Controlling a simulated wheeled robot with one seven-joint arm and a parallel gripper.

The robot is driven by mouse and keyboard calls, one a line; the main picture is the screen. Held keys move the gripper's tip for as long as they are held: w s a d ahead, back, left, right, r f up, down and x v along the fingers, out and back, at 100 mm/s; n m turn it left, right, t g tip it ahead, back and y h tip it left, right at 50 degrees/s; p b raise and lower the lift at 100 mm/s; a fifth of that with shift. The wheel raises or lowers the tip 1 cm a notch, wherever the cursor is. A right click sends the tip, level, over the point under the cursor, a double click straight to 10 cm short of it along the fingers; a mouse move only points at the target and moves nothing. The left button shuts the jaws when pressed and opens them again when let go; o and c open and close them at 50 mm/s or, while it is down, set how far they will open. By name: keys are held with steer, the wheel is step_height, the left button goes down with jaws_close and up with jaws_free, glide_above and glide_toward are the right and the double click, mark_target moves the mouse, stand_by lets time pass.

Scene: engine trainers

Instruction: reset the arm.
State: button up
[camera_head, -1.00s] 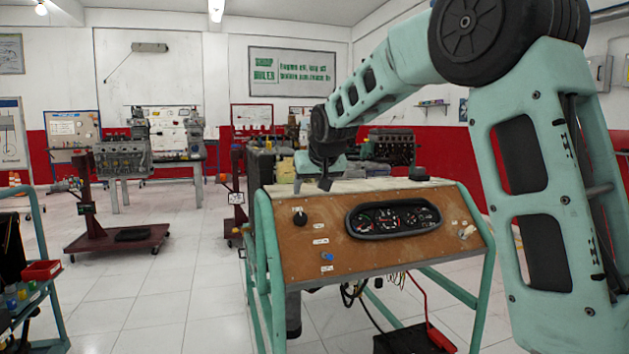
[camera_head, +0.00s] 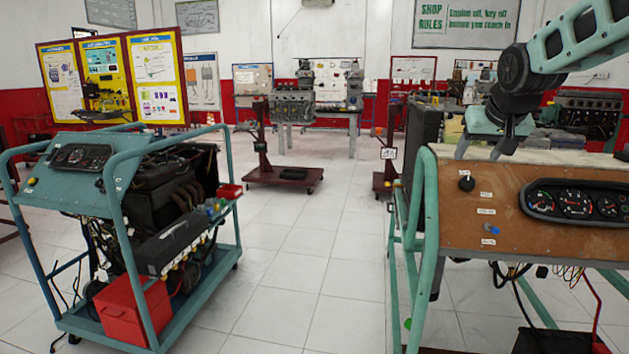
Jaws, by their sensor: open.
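My arm, pale green with dark joints, reaches in from the upper right. My gripper (camera_head: 482,146) hangs at its end, fingers pointing down and spread apart, with nothing between them. In the picture it overlaps the top left edge of the brown-panelled engine trainer (camera_head: 540,236). I cannot tell whether the fingertips touch the trainer or are just in front of or above it. The upper part of my arm is cut off by the right edge.
A blue-framed engine trainer (camera_head: 112,222) with a red box (camera_head: 135,308) stands at left. A red engine stand (camera_head: 284,176) is farther back. Yellow poster boards (camera_head: 155,75) stand at back left. White tiled floor (camera_head: 315,260) is clear between the two trainers.

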steer(key=s+a+f+n+g+y+p, duration=0.2)
steer(key=s+a, duration=0.5)
steer(key=a, duration=0.3)
steer(key=s+a+f+n+g+y+p, duration=0.1)
steer(key=s+a+f+n+g+p, duration=0.15)
steer(key=s+a, duration=0.6)
steer(key=s+a+f+n+g+p, duration=0.1)
steer(key=s+a+f+n+p, duration=0.1)
steer(key=s, duration=0.9)
steer(key=s+a+f+n+g+p, duration=0.2)
steer(key=s+a+n, duration=0.1)
steer(key=s, duration=0.8)
steer(key=shift+s+a+f+h+p, duration=0.3)
steer(key=shift+a+f+h+p, duration=0.05)
steer(key=shift+a+h+p, duration=0.1)
steer(key=shift+w+d, duration=0.1)
